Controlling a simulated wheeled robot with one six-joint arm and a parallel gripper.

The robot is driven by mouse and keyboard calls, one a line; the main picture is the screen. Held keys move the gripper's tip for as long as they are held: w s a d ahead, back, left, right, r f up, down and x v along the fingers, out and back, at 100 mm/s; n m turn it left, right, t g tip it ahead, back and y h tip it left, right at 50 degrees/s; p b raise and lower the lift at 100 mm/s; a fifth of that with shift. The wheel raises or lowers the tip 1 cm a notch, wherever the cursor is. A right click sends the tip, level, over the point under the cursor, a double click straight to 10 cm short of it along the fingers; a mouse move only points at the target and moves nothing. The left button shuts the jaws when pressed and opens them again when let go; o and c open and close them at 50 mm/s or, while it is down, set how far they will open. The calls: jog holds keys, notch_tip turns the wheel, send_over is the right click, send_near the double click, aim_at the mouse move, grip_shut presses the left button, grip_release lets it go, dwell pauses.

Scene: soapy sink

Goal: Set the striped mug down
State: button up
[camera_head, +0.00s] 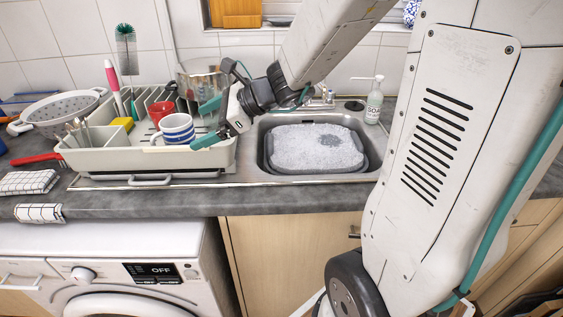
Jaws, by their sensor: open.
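The striped mug (177,129), white with blue bands, stands upright in the cream dish rack (92,160) left of the sink. Its handle points left. My gripper (207,122) is just right of the mug, with its teal fingers spread apart. One finger is near the mug's lower right side and the other is higher, behind and to the right. Nothing shows held between the fingers. I cannot tell whether a finger touches the mug.
A red mug (162,112) stands close behind the striped mug. A yellow sponge (123,124) and cutlery sit in the rack's left end. The sink (318,150) holds a tub of suds. A soap bottle (374,101) stands behind right. A colander (60,108) is at left.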

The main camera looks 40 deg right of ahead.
jog(key=s+a+r+n+g, duration=0.2)
jog(key=s+a+n+g, duration=0.25)
jog(key=s+n, duration=0.5)
jog(key=s+d+n+h, duration=0.2)
jog(key=s+n+h, duration=0.1)
jog(key=s+n, duration=0.1)
jog(key=s+d+n+g+h, duration=0.1)
jog(key=s+d+n+h, duration=0.2)
jog(key=s+n, duration=0.2)
jog(key=s+d+f+n+g+h, duration=0.1)
jog(key=s+d+n+h, duration=0.1)
jog(key=s+n, duration=0.3)
jog(key=s+h, duration=0.1)
jog(key=s, duration=0.2)
jog(key=shift+d+h, duration=0.3)
jog(key=shift+d, duration=0.05)
